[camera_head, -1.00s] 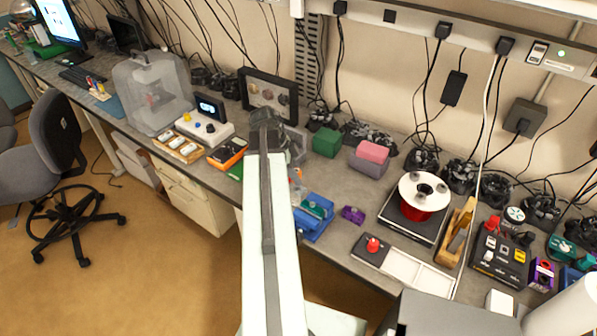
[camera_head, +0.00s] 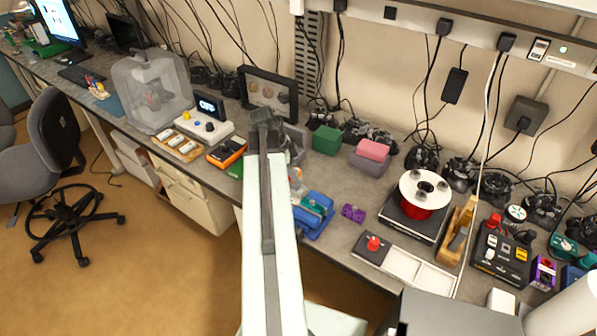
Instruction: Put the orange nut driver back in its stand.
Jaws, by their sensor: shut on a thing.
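My pale arm rises from the bottom of the head view and hides much of the bench behind it. My gripper (camera_head: 297,184) shows only in part, just right of the arm and low over the bench. A small orange patch (camera_head: 296,173) shows at it, which looks like the orange nut driver held in the jaws. The fingertips and most of the driver are too small or hidden to see clearly. A blue holder (camera_head: 314,228) with a teal piece stands on the bench just right of the gripper. I cannot tell for sure which thing is the driver's stand.
A purple block (camera_head: 353,213) lies right of the blue holder. Further right are a red spool on a black scale (camera_head: 411,224), a white tray (camera_head: 403,265) and a wooden plane (camera_head: 456,239). Green (camera_head: 326,140) and pink (camera_head: 373,150) blocks stand behind. Bare bench lies between them.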

